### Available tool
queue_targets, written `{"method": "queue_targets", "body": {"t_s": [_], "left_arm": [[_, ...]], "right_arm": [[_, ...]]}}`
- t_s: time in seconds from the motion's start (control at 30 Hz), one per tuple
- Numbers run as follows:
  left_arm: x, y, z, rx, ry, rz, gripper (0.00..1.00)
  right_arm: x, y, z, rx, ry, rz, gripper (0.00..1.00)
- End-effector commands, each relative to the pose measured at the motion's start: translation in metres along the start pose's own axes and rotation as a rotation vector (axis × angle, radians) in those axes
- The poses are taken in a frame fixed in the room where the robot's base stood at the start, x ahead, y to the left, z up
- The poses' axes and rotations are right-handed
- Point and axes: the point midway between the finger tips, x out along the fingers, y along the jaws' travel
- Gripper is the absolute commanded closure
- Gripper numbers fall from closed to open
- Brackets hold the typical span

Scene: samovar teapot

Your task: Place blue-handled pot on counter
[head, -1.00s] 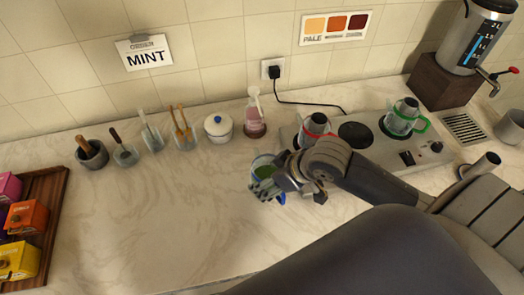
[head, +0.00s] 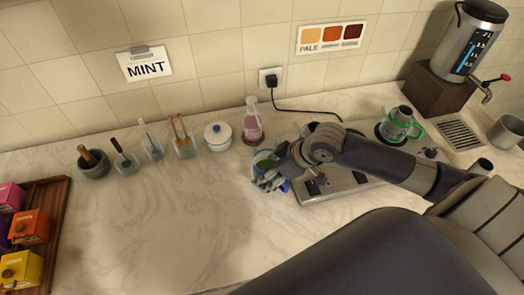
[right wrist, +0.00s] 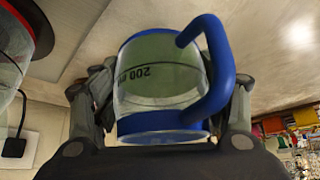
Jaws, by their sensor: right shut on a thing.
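The blue-handled pot (head: 264,162) is a clear glass pot with green contents. In the head view it is at the counter's middle, left of the hot plate, partly covered by my right gripper (head: 272,177). In the right wrist view the pot (right wrist: 160,85) sits between the two fingers of my right gripper (right wrist: 160,100), which are shut around its body, with its blue handle toward the right. I cannot tell whether its base touches the marble counter (head: 150,215). My left gripper is not in view.
The hot plate (head: 345,186) has a green-handled pot (head: 397,125). A red-rimmed pot (right wrist: 12,70) is close by. A pink bottle (head: 252,122), white jar (head: 218,136) and several utensil cups line the back. A box tray (head: 48,230) is left. The front-middle counter is clear.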

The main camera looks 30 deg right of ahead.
Motion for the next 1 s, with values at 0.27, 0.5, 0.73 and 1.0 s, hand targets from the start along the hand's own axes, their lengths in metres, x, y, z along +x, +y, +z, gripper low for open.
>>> {"method": "queue_targets", "body": {"t_s": [0.27,0.5,0.73,1.0], "left_arm": [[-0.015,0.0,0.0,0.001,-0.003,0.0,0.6],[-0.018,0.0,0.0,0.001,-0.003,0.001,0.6],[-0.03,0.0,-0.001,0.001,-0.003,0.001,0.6],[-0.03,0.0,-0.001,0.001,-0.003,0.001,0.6]], "right_arm": [[0.021,0.049,-0.041,0.002,0.005,0.001,0.65],[0.031,0.066,-0.052,0.0,0.002,0.0,0.65],[0.053,0.066,-0.038,0.002,0.0,-0.002,0.65],[0.061,0.067,-0.033,-0.002,0.002,0.001,0.65]]}}
